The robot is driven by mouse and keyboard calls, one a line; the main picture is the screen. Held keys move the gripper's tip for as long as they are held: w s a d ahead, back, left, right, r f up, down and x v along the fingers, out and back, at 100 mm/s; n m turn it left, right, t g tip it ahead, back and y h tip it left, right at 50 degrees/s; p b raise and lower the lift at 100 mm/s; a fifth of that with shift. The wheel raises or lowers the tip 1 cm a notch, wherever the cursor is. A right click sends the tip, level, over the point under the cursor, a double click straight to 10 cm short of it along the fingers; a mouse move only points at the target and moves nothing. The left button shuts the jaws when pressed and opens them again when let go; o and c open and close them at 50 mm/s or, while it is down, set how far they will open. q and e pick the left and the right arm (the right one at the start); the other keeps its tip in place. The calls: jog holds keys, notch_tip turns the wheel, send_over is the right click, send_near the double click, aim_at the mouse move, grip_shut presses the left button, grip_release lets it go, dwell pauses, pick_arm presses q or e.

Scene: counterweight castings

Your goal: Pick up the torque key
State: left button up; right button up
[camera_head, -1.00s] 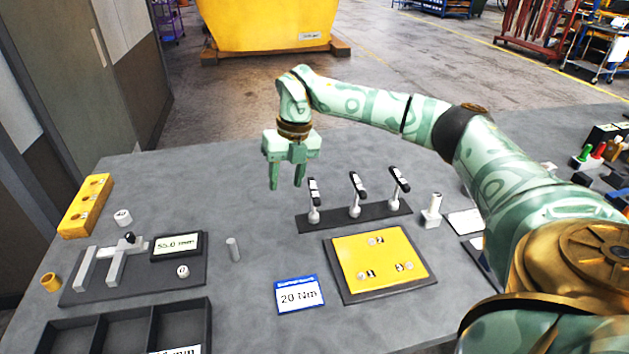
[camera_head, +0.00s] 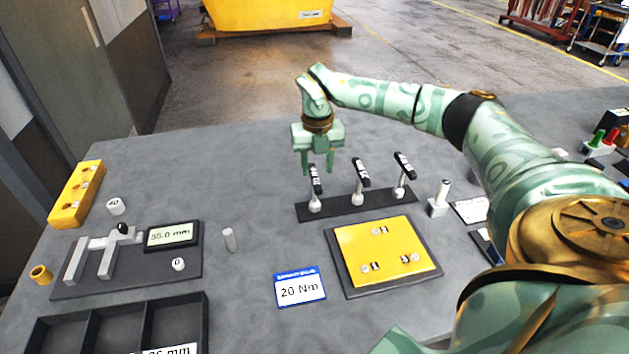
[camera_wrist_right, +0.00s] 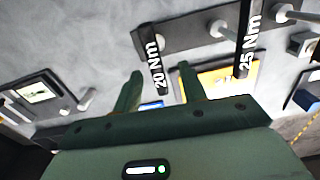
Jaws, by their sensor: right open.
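Three torque keys with black handles and pale round lower ends stand in a dark rack (camera_head: 330,210). The left torque key (camera_head: 315,181), the middle torque key (camera_head: 360,175) and the right torque key (camera_head: 404,166) tilt slightly. In the right wrist view the 20 Nm torque key (camera_wrist_right: 155,66) and the 25 Nm torque key (camera_wrist_right: 248,45) show white labels. My right gripper (camera_head: 318,172) is open and empty, pointing down just behind and around the top of the left key. In the wrist view the right gripper (camera_wrist_right: 158,82) has the 20 Nm handle between its fingertips. My left gripper is not in view.
A blue-edged "20 Nm" card (camera_head: 300,289) lies in front of the rack. A yellow plate (camera_head: 385,235) on a dark base is right of it. A gauge with display (camera_head: 171,235), a yellow block (camera_head: 76,195) and a dark divided tray (camera_head: 207,320) are left. A grey post (camera_head: 440,200) stands right of the rack.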

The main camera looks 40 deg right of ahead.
aim_at(315, 175)
jog(key=f, duration=0.3)
jog(key=f+b, duration=0.1)
jog(key=shift+w+a+f, duration=0.15)
jog(key=shift+w+f, duration=0.1)
jog(key=shift+f, duration=0.05)
jog(key=shift+r, duration=0.1)
grip_shut()
jog(key=shift+r, duration=0.15)
